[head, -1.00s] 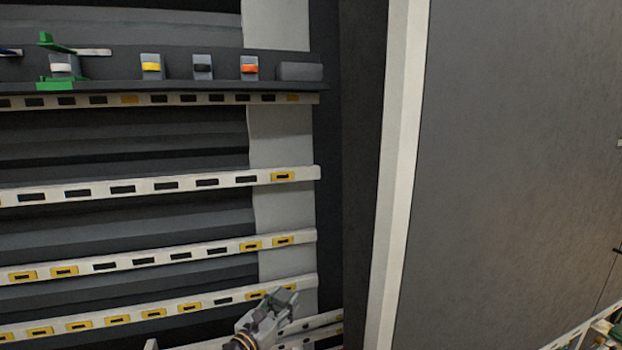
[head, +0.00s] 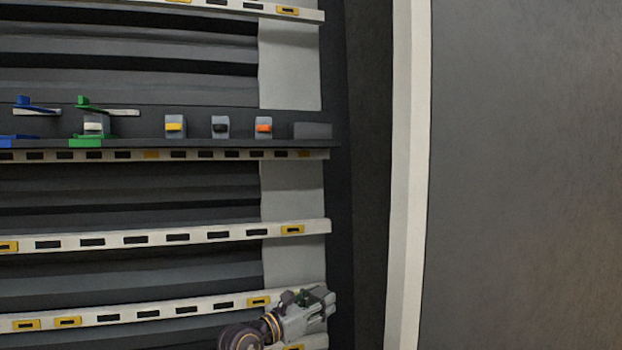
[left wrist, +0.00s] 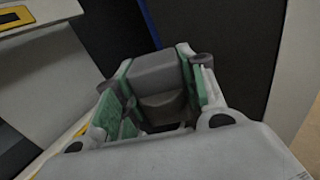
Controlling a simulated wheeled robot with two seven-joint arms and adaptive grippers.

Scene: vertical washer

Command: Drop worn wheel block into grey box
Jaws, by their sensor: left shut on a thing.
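My left gripper (head: 318,303) is low in the head view, in front of the right end of a slotted white rail. In the left wrist view, its green-padded fingers (left wrist: 158,85) are shut on a grey block (left wrist: 157,72), which fits the worn wheel block. Its wheel is not clearly visible. A plain grey box-like piece (head: 313,130) is at the right end of the dark shelf, above the gripper; I cannot tell whether it is the grey box. My right gripper is not in view.
The dark shelf (head: 200,143) carries blocks with yellow (head: 175,125), black (head: 220,126) and orange (head: 263,126) wheels. Green (head: 88,142) and blue (head: 25,104) clamp-like pieces are at left. Slotted white rails (head: 200,236) run across. A white post (head: 408,180) and grey panel (head: 520,180) stand at right.

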